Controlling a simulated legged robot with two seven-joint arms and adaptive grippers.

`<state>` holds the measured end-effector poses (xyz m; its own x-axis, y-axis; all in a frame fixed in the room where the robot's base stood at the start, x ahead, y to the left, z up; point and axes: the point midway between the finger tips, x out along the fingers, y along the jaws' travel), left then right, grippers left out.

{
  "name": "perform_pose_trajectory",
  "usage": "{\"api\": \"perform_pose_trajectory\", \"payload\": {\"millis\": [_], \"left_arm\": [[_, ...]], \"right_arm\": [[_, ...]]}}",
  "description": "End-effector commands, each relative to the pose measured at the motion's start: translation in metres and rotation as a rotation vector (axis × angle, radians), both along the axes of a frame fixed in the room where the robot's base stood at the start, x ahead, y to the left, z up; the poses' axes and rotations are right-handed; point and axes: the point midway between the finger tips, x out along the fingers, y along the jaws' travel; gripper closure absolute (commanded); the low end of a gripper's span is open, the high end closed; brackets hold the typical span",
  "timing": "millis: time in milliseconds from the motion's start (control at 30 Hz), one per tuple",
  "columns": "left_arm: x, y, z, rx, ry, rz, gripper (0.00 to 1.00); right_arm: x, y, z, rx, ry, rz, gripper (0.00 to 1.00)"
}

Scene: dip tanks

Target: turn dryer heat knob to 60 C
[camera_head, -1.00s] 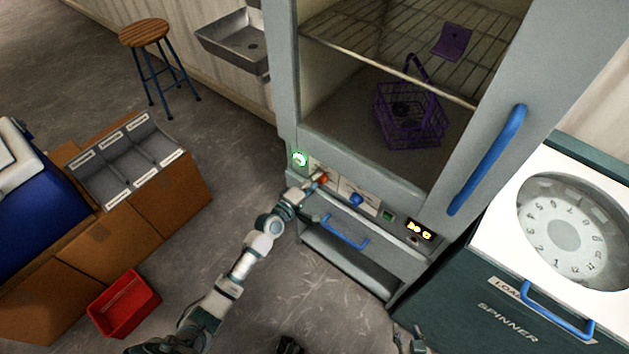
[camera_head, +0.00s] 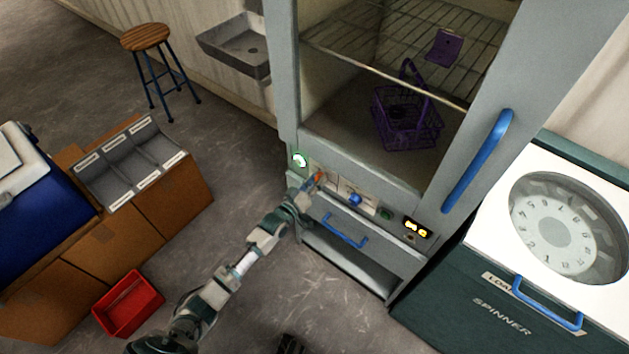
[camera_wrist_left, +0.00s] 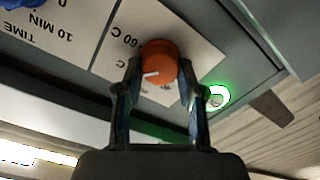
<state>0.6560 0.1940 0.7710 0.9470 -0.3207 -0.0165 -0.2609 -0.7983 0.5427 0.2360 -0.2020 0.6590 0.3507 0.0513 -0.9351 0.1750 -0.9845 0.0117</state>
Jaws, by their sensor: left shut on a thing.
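The orange heat knob (camera_head: 319,176) is on the dryer's (camera_head: 287,75) front panel, left of a blue knob (camera_head: 355,199). My left gripper (camera_head: 312,186) is at the orange knob. In the left wrist view my left gripper (camera_wrist_left: 160,78) has one finger on each side of the orange knob (camera_wrist_left: 160,56) and is shut on it. The knob's white mark points to the left in that upside-down view, below the "60 C" print (camera_wrist_left: 125,36). A finger partly hides another label ending in "C". My right gripper is not in view.
A blue drawer handle (camera_head: 344,231) is below. A purple basket (camera_head: 408,118) sits inside the dryer. The spinner (camera_head: 480,318) stands at right.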

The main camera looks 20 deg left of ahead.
Motion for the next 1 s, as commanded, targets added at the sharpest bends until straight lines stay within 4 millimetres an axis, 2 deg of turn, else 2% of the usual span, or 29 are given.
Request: {"api": "perform_pose_trajectory", "payload": {"millis": [33, 200, 600, 1000], "left_arm": [[-0.003, -0.003, -0.009, 0.046, 0.006, -0.006, 0.96], [-0.004, -0.003, -0.010, 0.199, -0.048, -0.006, 0.97], [-0.004, -0.004, -0.011, 0.539, -0.170, -0.006, 0.96], [-0.005, -0.005, -0.012, 0.753, -0.248, -0.007, 0.97]], "right_arm": [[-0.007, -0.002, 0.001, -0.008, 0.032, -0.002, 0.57], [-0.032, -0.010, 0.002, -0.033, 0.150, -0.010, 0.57], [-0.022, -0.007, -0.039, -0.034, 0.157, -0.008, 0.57], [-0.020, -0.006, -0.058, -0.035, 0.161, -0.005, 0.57]]}}
